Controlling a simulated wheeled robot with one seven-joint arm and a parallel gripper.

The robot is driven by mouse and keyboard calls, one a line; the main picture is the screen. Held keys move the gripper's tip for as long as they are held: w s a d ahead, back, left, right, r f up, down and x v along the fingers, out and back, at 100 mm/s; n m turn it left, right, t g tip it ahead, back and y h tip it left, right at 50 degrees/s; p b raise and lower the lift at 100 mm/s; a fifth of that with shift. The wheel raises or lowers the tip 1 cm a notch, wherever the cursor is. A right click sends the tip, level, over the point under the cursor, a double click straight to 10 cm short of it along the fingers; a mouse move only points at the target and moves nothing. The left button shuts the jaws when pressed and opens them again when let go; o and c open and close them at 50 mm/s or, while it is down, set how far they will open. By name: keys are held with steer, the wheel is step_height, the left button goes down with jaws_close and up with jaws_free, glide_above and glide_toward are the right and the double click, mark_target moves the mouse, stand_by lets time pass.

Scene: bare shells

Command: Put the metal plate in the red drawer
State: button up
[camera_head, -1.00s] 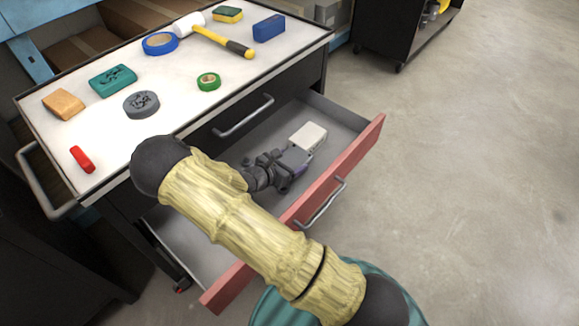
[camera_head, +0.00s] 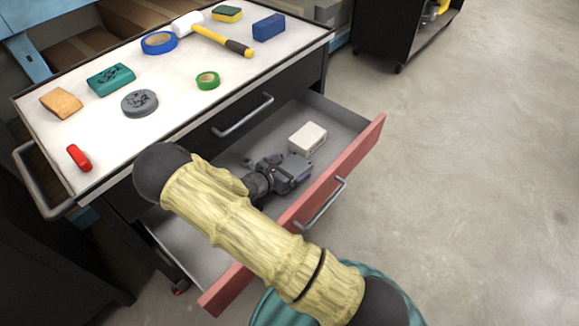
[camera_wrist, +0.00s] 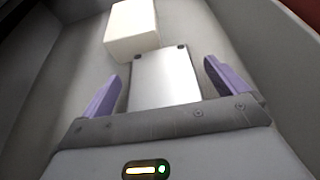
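The metal plate (camera_wrist: 168,85) is a flat, light grey rectangle with small dark holes at its far corners. In the wrist view it lies between the two purple fingers of my gripper (camera_wrist: 161,72), with a gap on each side. My gripper is open. In the head view my gripper (camera_head: 298,172) is inside the pulled-out red drawer (camera_head: 340,177), low over its grey floor. I cannot tell the plate clearly from the gripper there, nor whether the plate rests flat on the floor. My arm hides the drawer's middle.
A white box (camera_head: 307,138) stands in the drawer beyond the plate; it also shows in the wrist view (camera_wrist: 132,28). The cart top (camera_head: 190,100) above holds a hammer (camera_head: 215,38), tape rolls and several blocks. The drawer's near-left part is empty.

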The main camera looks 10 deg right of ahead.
steer(key=shift+r, duration=0.15)
steer(key=shift+r, duration=0.3)
steer(key=p+v, duration=0.4)
steer(key=v, duration=0.8)
steer(key=shift+s+f+p, duration=0.1)
steer(key=shift+f+p, duration=0.1)
steer(key=shift+p, duration=0.15)
stand_by(0.6)
